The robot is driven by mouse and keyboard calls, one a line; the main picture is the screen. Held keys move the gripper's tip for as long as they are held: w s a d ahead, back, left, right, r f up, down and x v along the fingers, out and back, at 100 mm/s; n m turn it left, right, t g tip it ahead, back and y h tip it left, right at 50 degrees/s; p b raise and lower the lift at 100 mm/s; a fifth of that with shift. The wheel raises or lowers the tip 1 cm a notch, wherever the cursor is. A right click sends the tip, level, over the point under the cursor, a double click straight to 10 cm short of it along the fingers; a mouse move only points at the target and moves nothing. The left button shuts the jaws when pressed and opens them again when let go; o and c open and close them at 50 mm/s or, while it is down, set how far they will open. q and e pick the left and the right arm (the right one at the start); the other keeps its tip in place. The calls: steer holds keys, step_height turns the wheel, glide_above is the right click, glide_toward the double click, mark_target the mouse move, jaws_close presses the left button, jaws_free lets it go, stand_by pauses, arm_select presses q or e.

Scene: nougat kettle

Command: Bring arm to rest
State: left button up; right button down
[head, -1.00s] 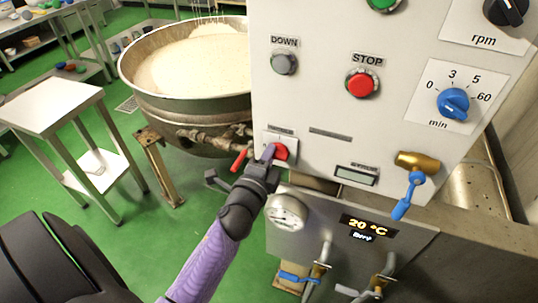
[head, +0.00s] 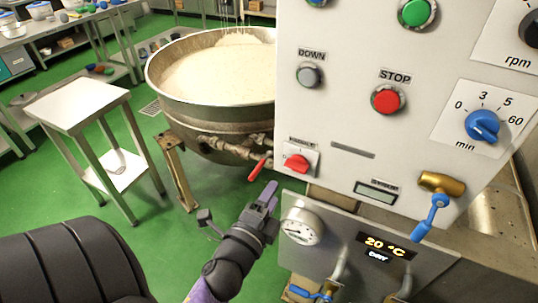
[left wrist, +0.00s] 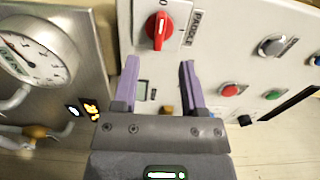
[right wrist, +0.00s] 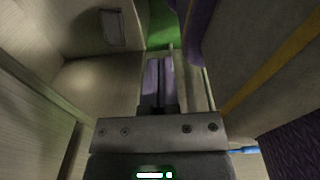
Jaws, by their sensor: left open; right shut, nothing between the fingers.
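My left gripper (head: 265,203) is in the lower middle of the head view, in front of and below the control panel. In the left wrist view its two purple fingers (left wrist: 160,85) are apart with nothing between them. The red rotary switch (head: 296,163) on the panel is just above it, clear of the fingers; it also shows in the left wrist view (left wrist: 159,27). My right gripper (right wrist: 158,82) shows only in the right wrist view, its fingers together and empty, in a dim space between pale surfaces.
The control panel (head: 350,130) carries a red stop button (head: 388,99) and a blue timer knob (head: 482,125). The kettle (head: 215,90) stands behind it. A gauge (head: 302,226) and a temperature display (head: 386,246) sit below. A small metal table (head: 80,105) stands left. Green floor between is clear.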

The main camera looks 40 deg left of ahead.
arm_select(q)
steer(key=shift+s+d, duration=0.1)
steer(key=shift+s, duration=0.45)
steer(key=s+d+f+n+g+h+b, duration=0.15)
steer(key=s+d+f+n+g, duration=0.3)
steer(key=f, duration=0.95)
steer(key=s+d+f+n+g+h+p, duration=0.1)
steer(key=s+d+f+n+g+h, duration=0.3)
steer(key=f, duration=1.1)
steer(key=s+a+f+n+g+y, duration=0.1)
steer(key=s+f+g, duration=0.3)
steer(key=s, duration=0.6)
steer(key=s+a+f+n+g, duration=0.2)
steer(key=s+f+n+g, duration=0.1)
steer(key=s, duration=0.6)
step_height(320, 180, down, 2)
steer(key=shift+s+f+g+y+b, duration=0.25)
steer(key=shift+s+g+y+b, duration=0.15)
steer(key=shift+g, duration=0.35)
